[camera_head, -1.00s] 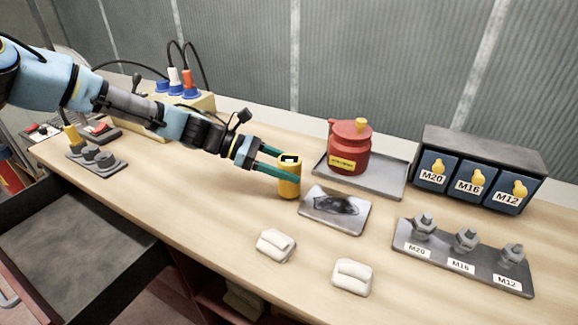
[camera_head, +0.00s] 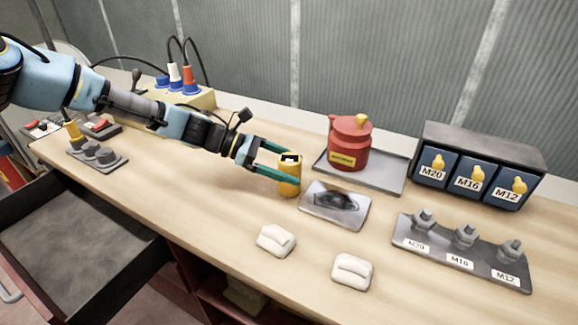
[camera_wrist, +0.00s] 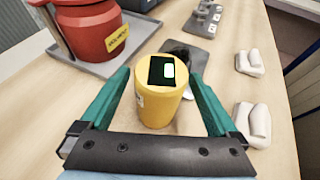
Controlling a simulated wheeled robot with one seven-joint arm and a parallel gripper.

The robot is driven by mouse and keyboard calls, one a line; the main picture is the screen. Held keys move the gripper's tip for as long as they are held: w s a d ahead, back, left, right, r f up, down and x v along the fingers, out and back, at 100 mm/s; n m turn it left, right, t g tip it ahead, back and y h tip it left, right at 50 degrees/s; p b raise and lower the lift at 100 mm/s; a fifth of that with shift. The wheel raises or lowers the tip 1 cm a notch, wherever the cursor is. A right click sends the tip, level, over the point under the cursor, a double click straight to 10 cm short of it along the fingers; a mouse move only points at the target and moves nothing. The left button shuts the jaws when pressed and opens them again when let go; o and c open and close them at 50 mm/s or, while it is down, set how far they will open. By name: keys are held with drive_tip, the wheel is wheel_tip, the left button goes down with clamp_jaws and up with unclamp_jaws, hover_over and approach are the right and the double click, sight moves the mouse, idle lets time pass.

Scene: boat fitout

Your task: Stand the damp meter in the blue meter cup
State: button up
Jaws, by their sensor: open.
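The damp meter, a yellow cylinder with a black display face on top (camera_head: 289,182), stands upright on the wooden bench. It also shows in the wrist view (camera_wrist: 158,102), with a small lit green-white display. My gripper (camera_head: 290,168) is open, with its teal fingers on either side of the meter. In the wrist view my gripper (camera_wrist: 158,73) has a finger to the left and one to the right of the meter, with gaps visible. I cannot make out a blue meter cup in these views.
A grey plate with a dark smear (camera_head: 334,205) lies just right of the meter. Behind are a red pot (camera_head: 349,150) on a grey tray (camera_head: 385,178). White blocks (camera_head: 276,240) (camera_head: 352,271) lie in front. Blue bins (camera_head: 471,183) and a bolt rack (camera_head: 460,255) stand right. An open drawer (camera_head: 75,240) juts out left.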

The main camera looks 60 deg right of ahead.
drive_tip(key=b+v, duration=0.3)
drive_tip(key=v, duration=0.9)
drive_tip(key=shift+r, duration=0.1)
drive_tip(key=w+a+f+t, duration=0.1)
drive_tip(key=w+a+t, duration=0.1)
drive_tip(key=a, duration=0.3)
drive_tip(key=w+a+f+m+t+y, duration=0.1)
drive_tip(key=w+a+f+t, duration=0.1)
drive_tip(key=w+a, duration=0.3)
drive_tip(key=w+a+f+m+t, duration=0.1)
drive_tip(key=w+a+t, duration=0.1)
drive_tip(key=w+a, duration=0.2)
drive_tip(key=shift+a+f+y, duration=0.15)
drive_tip(key=shift+a+y, duration=0.25)
drive_tip(key=shift+a, duration=0.2)
drive_tip(key=w+a+r+m+t+y, duration=0.1)
drive_tip(key=w+a+t, duration=0.2)
drive_tip(key=a, duration=1)
drive_tip(key=w+a+r+m+t+y, duration=0.1)
drive_tip(key=w+a+t, duration=0.2)
drive_tip(key=a, duration=1)
drive_tip(key=shift+w+r+m, duration=0.3)
drive_tip(key=shift+w+r, duration=0.1)
drive_tip(key=shift+w, duration=0.55)
drive_tip(key=shift+o, duration=0.3)
drive_tip(key=s+a+r+m+t+y, duration=0.1)
drive_tip(key=s+a+r+t, duration=0.1)
drive_tip(key=a, duration=0.9)
